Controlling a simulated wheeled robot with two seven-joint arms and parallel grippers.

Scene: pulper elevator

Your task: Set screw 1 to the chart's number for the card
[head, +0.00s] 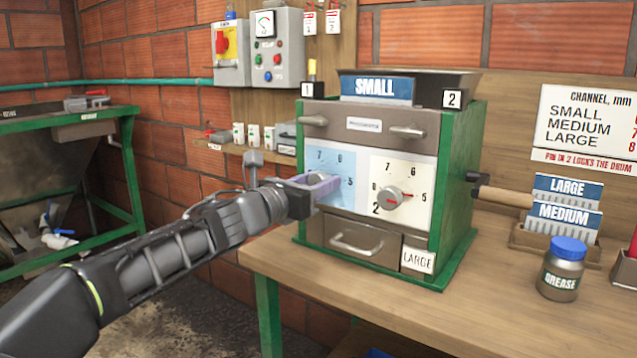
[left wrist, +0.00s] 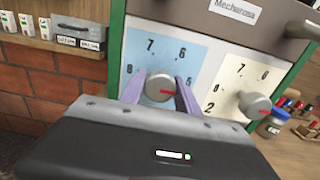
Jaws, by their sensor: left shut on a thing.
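My left gripper (head: 314,184) is shut on the grey knob of screw 1 (left wrist: 159,86), on the blue left dial (head: 331,165) of the green pulper. In the left wrist view its fingers flank the knob, and its red mark points right; 7 and 6 show above it. The other numbers are partly hidden. A SMALL card (head: 376,88) stands on top of the pulper, between tags 1 and 2. The chart (head: 588,122) lists SMALL, MEDIUM and LARGE; its red numbers are cut off at the picture's edge. My right gripper is not in view.
The white right dial has its own knob (head: 390,197), with its red mark toward 5. A wooden-handled crank (head: 503,196) sticks out to the right. LARGE and MEDIUM cards (head: 566,217) stand in a holder behind a grease jar (head: 560,270). The bench front is clear.

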